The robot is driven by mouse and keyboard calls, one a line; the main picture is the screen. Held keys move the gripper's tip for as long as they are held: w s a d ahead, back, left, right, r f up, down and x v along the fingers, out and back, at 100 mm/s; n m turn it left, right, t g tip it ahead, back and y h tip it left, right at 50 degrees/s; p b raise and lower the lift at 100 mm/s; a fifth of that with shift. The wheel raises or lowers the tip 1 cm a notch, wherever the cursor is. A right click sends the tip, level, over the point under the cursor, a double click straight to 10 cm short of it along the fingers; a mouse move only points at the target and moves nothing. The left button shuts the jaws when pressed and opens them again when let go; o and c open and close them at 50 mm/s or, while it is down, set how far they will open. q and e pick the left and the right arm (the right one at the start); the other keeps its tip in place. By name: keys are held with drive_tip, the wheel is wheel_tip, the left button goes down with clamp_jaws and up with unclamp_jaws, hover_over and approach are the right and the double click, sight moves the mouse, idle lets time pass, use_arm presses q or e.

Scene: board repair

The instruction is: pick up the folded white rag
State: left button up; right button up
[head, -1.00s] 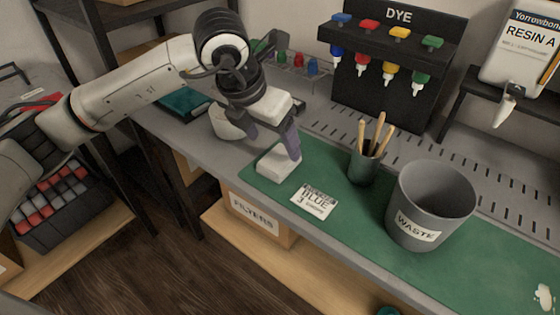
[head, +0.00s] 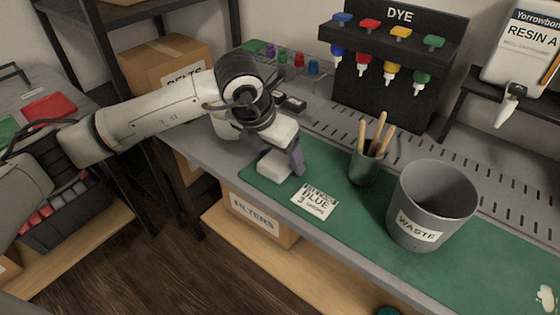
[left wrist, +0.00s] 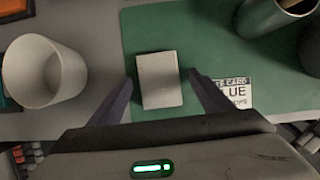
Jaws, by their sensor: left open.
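The folded white rag (head: 272,168) lies on the left end of the green mat (head: 380,222), partly hidden by my gripper in the head view. In the left wrist view the rag (left wrist: 159,80) is a pale block between and just ahead of the two fingertips. My left gripper (head: 284,160) is open above the rag, with one finger on each side of it in the left wrist view. I cannot tell whether the fingers touch the rag. My right gripper is not in view.
A white card marked BLUE (head: 314,200) lies right of the rag. A dark green cup (head: 365,167) with sticks and a grey WASTE bin (head: 431,205) stand farther right. A white cup (left wrist: 45,71) stands left of the rag in the left wrist view.

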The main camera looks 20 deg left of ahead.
use_arm(q)
drive_tip(key=shift+f+b, duration=0.25)
drive_tip(key=shift+b, duration=0.1)
idle(0.4)
drive_tip(key=c, duration=1.1)
